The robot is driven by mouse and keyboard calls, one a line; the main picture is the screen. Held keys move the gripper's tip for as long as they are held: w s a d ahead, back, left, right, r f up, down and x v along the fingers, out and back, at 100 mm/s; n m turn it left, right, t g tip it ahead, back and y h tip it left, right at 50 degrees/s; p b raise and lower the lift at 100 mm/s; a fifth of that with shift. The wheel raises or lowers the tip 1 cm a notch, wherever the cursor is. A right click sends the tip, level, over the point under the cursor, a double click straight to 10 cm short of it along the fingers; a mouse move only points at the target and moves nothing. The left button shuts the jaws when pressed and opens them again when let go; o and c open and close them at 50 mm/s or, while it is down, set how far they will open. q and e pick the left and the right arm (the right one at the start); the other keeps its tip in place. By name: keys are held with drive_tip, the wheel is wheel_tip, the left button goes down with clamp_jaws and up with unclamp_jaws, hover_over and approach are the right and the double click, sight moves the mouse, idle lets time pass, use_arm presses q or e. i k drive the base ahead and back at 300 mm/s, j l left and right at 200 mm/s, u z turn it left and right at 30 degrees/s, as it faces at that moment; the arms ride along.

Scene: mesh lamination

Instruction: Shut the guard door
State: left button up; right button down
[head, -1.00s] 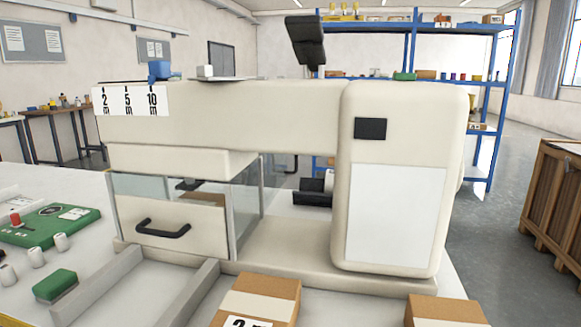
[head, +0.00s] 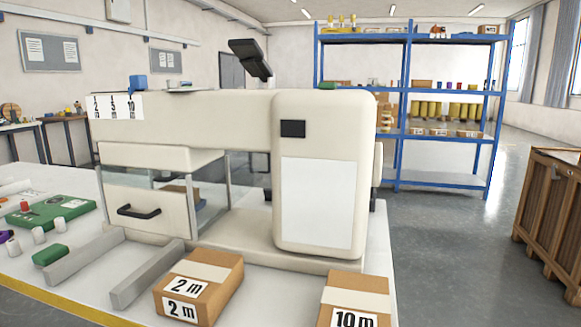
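The guard door seems to be the cream front panel (head: 172,204) with a black bar handle (head: 139,211), low on the left part of the cream machine (head: 235,125). A gap shows between the panel's top edge and the cream housing (head: 150,157) above it. Clear side panes (head: 211,192) stand behind the panel, and a brown thing (head: 180,189) shows inside. I cannot tell how far the door travels. Neither of my grippers is in view, and nothing touches the handle.
Two grey rails (head: 147,272) lie on the table before the door. Cartons marked 2 m (head: 200,285) and 10 m (head: 355,300) stand at the front. A green box (head: 50,254) and white rolls lie left. A wooden crate (head: 548,220) stands right, with clear floor between.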

sight(254, 170)
drive_tip(key=k+l+u, duration=0.1)
drive_tip(key=l, duration=0.25)
drive_tip(key=k+l+u, duration=0.1)
drive_tip(key=l, duration=0.25)
drive_tip(key=k+l+u, duration=0.1)
drive_tip(key=l, duration=0.25)
drive_tip(key=l+u, duration=0.2)
drive_tip(key=l, duration=0.35)
drive_tip(key=k+l+u, duration=0.2)
drive_tip(key=l, duration=0.3)
drive_tip(key=i+l+u, duration=0.1)
drive_tip(key=l, duration=0.25)
drive_tip(key=i+l+u, duration=0.15)
drive_tip(key=l, duration=0.25)
drive_tip(key=i+l+u, duration=0.1)
drive_tip(key=i+l, duration=0.2)
drive_tip(key=i+l+u, duration=0.1)
drive_tip(key=l, duration=0.25)
drive_tip(key=i+l+u, duration=0.1)
drive_tip(key=i+l, duration=0.15)
drive_tip(key=i+l+u, duration=0.15)
drive_tip(key=l, duration=0.3)
drive_tip(key=i+l+u, duration=0.1)
drive_tip(key=l, duration=0.3)
drive_tip(key=i+l+u, duration=0.1)
drive_tip(key=l, duration=0.3)
drive_tip(key=i+l+u, duration=0.1)
drive_tip(key=l, duration=0.3)
